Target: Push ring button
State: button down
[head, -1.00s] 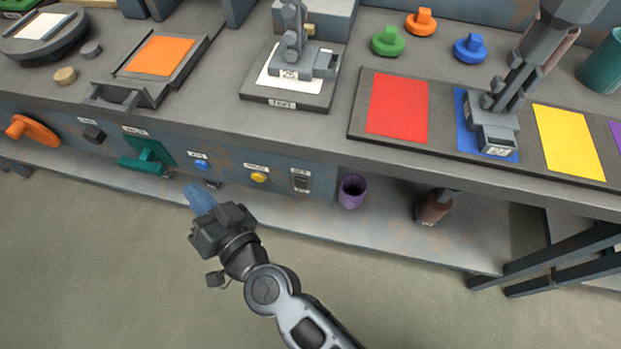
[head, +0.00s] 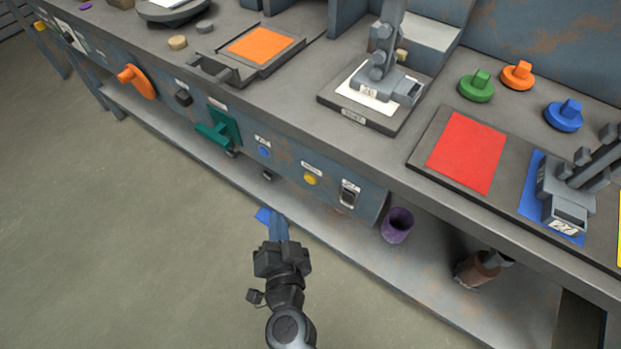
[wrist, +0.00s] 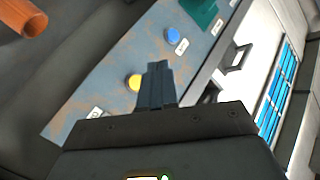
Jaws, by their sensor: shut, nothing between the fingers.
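On the bench's front panel are a blue round button (head: 264,152) and a yellow round button (head: 310,179), each under a small white label too small to read surely. I cannot tell from the labels which is the ring button. My gripper (head: 272,220) is shut and empty, in front of the panel and lower in the picture than both buttons. In the wrist view, the shut fingers (wrist: 157,72) show beside the yellow button (wrist: 134,82), partly overlapping its edge. The blue button (wrist: 172,35) is farther up. Contact with either button is not visible.
A black rocker switch (head: 348,196) is right of the yellow button. A green lever (head: 220,130), a black knob (head: 183,97) and an orange handle (head: 137,82) are to the left. A purple cup (head: 397,225) stands on the lower shelf. Open floor lies in front.

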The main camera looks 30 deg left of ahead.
jog(key=w+b, duration=0.1)
jog(key=w, duration=0.7)
jog(key=shift+d, duration=0.3)
jog(key=shift+w, duration=0.2)
dwell(1.6)
jog(key=shift+w, duration=0.25)
jog(key=shift+w, duration=0.45)
dwell(0.9)
jog(key=shift+s, duration=0.85)
jog(key=s+p, duration=0.1)
jog(key=s, duration=0.4)
jog(key=shift+a+p, duration=0.2)
jog(key=shift+p, duration=0.2)
